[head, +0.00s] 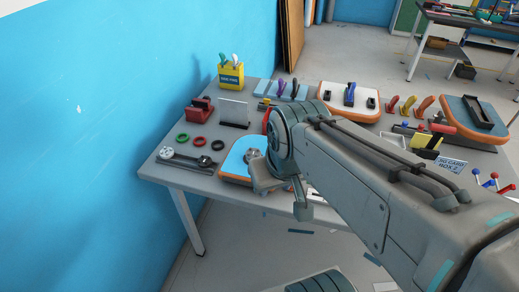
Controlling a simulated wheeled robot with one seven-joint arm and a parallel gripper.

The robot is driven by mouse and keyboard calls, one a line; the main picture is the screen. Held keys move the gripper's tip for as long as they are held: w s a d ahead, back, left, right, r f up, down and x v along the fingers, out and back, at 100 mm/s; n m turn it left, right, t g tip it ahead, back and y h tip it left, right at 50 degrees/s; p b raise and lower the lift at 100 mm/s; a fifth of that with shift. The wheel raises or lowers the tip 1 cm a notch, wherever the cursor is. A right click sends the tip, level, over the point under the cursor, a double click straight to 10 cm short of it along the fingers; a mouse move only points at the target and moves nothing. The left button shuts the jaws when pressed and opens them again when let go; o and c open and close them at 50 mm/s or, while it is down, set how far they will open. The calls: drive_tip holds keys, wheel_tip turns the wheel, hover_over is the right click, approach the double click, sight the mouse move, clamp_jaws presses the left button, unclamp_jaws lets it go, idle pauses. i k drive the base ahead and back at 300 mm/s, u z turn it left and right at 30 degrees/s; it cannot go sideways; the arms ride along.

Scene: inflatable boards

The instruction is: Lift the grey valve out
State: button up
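A small inflatable board (236,162) with a light blue top and orange rim lies at the table's front edge. A small grey round part (253,153) shows on it, right beside my gripper; it may be the grey valve, but I cannot tell for sure. My gripper (283,190) hangs over the right part of this board and hides much of it. Its fingers are partly seen from behind, and whether they are open or hold anything is unclear. My arm covers the table to the right of it.
A grey wrench-like tool (188,160), green, red and black rings, a red clamp-like block (198,112) and an upright grey plate (234,112) stand at left. A yellow box (231,76) holds tools at the back. Other boards (330,91) lie behind and right. A blue wall borders the left.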

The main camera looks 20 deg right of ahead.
sight(251, 154)
drive_tip(key=u, duration=0.05)
drive_tip(key=k, duration=1.1)
drive_tip(key=z, duration=0.6)
drive_tip(key=i, duration=1.45)
drive_tip(key=u, duration=0.9)
